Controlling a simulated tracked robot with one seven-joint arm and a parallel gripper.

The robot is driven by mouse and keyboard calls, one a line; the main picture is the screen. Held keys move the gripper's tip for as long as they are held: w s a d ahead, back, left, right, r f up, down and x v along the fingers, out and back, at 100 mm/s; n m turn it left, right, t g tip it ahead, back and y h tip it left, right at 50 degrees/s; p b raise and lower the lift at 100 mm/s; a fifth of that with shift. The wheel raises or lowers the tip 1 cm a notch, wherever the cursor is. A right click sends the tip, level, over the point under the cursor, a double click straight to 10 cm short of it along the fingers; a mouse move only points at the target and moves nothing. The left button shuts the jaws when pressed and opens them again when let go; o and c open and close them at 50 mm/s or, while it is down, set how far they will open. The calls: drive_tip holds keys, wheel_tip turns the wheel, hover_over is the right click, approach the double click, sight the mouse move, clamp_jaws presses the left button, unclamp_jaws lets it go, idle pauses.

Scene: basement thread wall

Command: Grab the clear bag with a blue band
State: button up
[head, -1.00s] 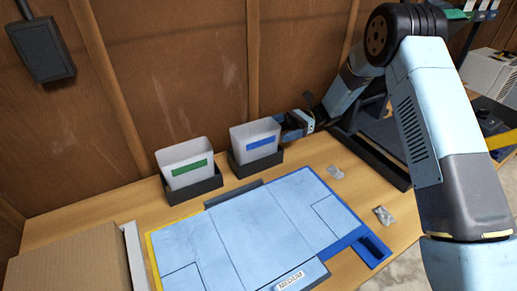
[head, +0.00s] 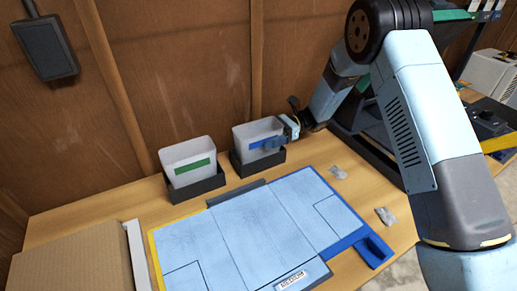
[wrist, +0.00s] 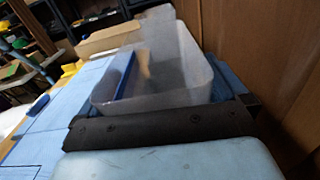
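Two small clear bags lie on the wooden table right of the blue mat. One bag (head: 338,172) is farther back; the other bag (head: 386,216) is nearer, by the mat's blue edge. A blue band cannot be made out on either. My gripper (head: 274,143) is away to the left of them, at the right side of the translucent bin with a blue label (head: 255,134). In the wrist view this bin (wrist: 165,95) fills the middle, blurred. Its inside shows no clear bag. I cannot make out the gap between my fingertips.
A translucent bin with a green label (head: 188,157) stands left of the blue-labelled one, both in dark holders. The pale blue mat (head: 250,225) covers the table's middle. A cardboard box (head: 75,262) is at front left. A wooden wall (head: 180,60) is close behind.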

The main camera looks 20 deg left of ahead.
drive_tip(key=c, duration=0.8)
drive_tip(key=shift+c, duration=0.2)
drive_tip(key=shift+r, duration=0.1)
